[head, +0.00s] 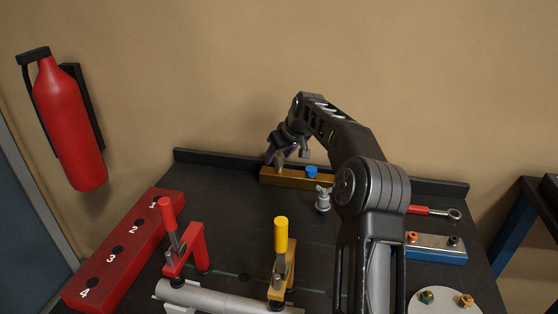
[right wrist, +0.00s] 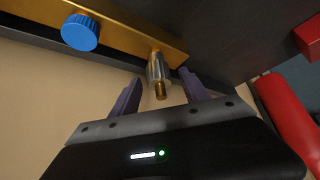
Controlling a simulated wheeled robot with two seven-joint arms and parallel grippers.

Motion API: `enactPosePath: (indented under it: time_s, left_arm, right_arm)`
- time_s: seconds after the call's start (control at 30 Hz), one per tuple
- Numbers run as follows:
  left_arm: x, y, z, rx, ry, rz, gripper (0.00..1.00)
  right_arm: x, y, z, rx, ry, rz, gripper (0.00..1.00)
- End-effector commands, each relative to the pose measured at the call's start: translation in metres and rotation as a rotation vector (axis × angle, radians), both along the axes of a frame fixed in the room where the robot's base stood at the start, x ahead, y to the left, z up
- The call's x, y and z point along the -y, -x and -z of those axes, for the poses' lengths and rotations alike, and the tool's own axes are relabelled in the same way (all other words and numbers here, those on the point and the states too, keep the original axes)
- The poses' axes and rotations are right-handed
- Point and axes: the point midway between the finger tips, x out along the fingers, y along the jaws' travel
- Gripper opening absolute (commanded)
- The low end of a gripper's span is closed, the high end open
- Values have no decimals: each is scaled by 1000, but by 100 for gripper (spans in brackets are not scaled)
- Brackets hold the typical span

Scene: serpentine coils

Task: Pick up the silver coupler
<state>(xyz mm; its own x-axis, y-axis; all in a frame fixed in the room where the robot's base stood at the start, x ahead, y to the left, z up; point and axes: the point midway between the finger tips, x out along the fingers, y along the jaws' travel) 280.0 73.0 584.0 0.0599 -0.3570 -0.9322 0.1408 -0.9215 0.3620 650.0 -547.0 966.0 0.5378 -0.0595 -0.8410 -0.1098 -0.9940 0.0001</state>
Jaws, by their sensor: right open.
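The silver coupler (right wrist: 157,68) is a short silver cylinder with a brass end, and it sits on the brass bar in the right wrist view. In the head view it shows small at the bar's left part (head: 280,158). My right gripper (right wrist: 161,85) is open, with one finger on each side of the coupler's brass end; I cannot tell whether they touch it. In the head view the gripper (head: 288,153) is at the back of the bench, above the bar. My left gripper is not in view.
The brass bar (head: 297,178) lies near the raised back edge and carries a blue knob (head: 311,172). A silver fitting (head: 323,201) stands in front. Red (head: 171,220) and yellow-handled clamps (head: 281,250) stand nearer. A numbered red block (head: 125,247) is at left.

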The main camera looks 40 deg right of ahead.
Motion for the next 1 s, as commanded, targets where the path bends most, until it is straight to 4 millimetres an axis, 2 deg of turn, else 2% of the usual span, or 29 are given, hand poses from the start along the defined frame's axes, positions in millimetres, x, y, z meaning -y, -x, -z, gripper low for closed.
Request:
enactPosePath:
  time_s: [0.27, 0.9, 1.0]
  left_arm:
    - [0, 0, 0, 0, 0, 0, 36]
    - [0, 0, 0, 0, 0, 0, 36]
    - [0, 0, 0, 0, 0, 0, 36]
  right_arm:
    - [0, 0, 0, 0, 0, 0, 54]
    - [0, 0, 0, 0, 0, 0, 2]
    - [0, 0, 0, 0, 0, 0, 0]
